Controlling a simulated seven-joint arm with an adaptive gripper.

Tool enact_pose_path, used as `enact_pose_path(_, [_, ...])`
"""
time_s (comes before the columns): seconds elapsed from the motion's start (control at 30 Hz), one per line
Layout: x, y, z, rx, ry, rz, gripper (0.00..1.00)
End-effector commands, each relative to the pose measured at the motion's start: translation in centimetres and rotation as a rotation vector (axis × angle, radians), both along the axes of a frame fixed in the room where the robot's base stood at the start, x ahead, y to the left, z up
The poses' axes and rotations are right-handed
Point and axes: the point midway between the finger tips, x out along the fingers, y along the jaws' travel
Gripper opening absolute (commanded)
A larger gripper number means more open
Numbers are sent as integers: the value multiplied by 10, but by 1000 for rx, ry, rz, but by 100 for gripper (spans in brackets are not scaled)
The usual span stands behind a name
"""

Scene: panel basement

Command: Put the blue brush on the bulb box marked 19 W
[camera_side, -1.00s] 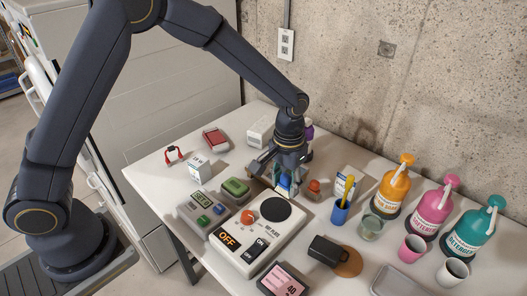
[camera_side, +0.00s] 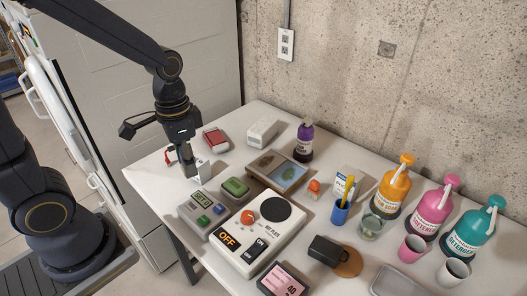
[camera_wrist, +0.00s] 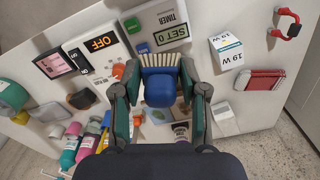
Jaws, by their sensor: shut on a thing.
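My gripper (camera_side: 184,157) is shut on the blue brush (camera_wrist: 159,86), which sits between its fingers in the wrist view with pale bristles pointing up the picture. In the side view I cannot make out the brush clearly. The white bulb box marked 19 W (camera_side: 201,170) stands on the table's left part, partly behind my gripper. It also shows in the wrist view (camera_wrist: 227,52), right of the brush and apart from it there. Whether the brush touches the box in the side view I cannot tell.
Near the box are a timer (camera_side: 202,213), a red case (camera_side: 216,139), a red-and-black clip-like item (camera_wrist: 288,23) and a second white box (camera_side: 262,131). A shallow wooden case (camera_side: 277,172) and hot plate (camera_side: 257,234) lie right. Bottles (camera_side: 393,188) stand farther right.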

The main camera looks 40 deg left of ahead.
Motion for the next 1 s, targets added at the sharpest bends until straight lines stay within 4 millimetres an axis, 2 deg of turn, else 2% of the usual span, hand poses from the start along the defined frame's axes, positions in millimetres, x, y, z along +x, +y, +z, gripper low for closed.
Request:
enact_pose_path(0.03, [-11, 20, 8, 0, -6, 44, 8])
enact_pose_path(0.2, [-38, 61, 25, 0, -2, 194, 8])
enact_pose_path(0.4, [-40, 82, 31, -1, 2, 287, 8])
enact_pose_path(0.53, [-18, 89, 20, -2, 7, 293, 8])
enact_pose_path(0.8, [50, 106, -17, -3, 9, 291, 8])
enact_pose_path(1.0, [78, 113, -52, -2, 5, 292, 8])
